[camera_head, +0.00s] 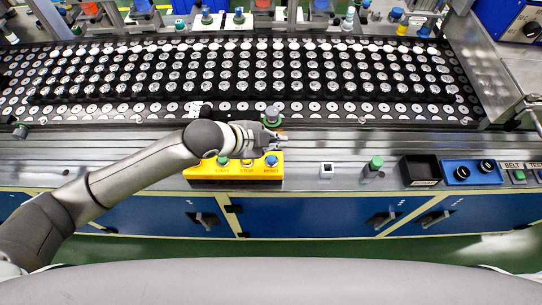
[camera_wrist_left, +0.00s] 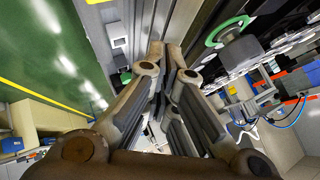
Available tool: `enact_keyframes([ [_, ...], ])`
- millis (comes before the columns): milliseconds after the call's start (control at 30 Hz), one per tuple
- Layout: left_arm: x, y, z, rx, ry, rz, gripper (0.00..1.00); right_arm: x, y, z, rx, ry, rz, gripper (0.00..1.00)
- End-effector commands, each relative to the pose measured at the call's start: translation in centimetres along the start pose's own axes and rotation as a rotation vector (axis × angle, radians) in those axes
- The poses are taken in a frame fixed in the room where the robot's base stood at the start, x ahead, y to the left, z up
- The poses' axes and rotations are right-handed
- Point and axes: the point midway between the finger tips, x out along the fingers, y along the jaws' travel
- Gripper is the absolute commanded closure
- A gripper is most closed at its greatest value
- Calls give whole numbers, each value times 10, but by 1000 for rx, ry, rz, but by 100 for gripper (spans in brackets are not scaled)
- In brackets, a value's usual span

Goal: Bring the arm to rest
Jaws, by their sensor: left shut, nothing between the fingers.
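My left arm (camera_head: 135,178) reaches in from the left over the front of the workbench. Its gripper (camera_head: 279,136) is over the bench's front edge, just above and behind the yellow button box (camera_head: 205,172). In the left wrist view the left gripper's fingers (camera_wrist_left: 167,50) come together and hold nothing. I cannot tell whether the gripper touches the box. My right gripper is not in view.
A large tray of round speaker parts (camera_head: 300,85) fills the bench behind the gripper. A grey knob with a green ring (camera_head: 272,114) stands close behind it.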

Motion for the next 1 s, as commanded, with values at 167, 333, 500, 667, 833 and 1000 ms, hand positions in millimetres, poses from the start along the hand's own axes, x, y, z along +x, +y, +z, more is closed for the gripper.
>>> enact_keyframes([
  [167,0,0,0,0,0,0,100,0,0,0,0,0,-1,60],
  [333,0,0,0,-2,1,0,100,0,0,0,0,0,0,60],
  [500,-2,12,-10,-71,9,-1,100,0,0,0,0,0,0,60],
  [667,-15,31,-20,-266,-2,-24,100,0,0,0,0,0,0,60],
  [833,-38,50,-2,-545,-76,-67,100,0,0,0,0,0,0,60],
  [1000,-71,83,41,-848,-214,-119,100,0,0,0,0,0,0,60],
])
